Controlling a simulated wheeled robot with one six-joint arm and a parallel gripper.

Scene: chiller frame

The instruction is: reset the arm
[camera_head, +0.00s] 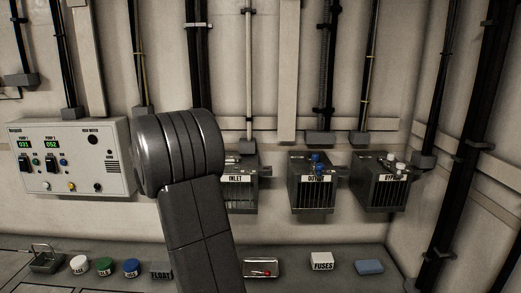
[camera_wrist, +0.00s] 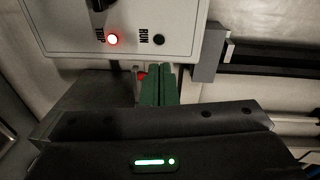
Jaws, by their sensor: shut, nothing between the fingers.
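My arm's thick grey links rise in the middle of the head view and hide part of the wall behind them. My gripper does not show in the head view. In the wrist view my gripper (camera_wrist: 158,84) has its two green fingers side by side with no gap, shut and empty. The fingers point toward a pale panel (camera_wrist: 75,35) with a lit red TRIP lamp (camera_wrist: 112,38) and a dark RUN lamp (camera_wrist: 159,39). A small red part (camera_wrist: 141,76) shows just left of the fingertips; I cannot tell whether they touch it.
A control panel (camera_head: 60,170) with two green displays is at left. The INLET (camera_head: 241,196), OUTPUT (camera_head: 313,197) and BYPASS (camera_head: 381,195) boxes hang on the wall. On the bench lie several caps, a metal tray (camera_head: 261,261), a FUSES box (camera_head: 321,262) and a blue block (camera_head: 369,267).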

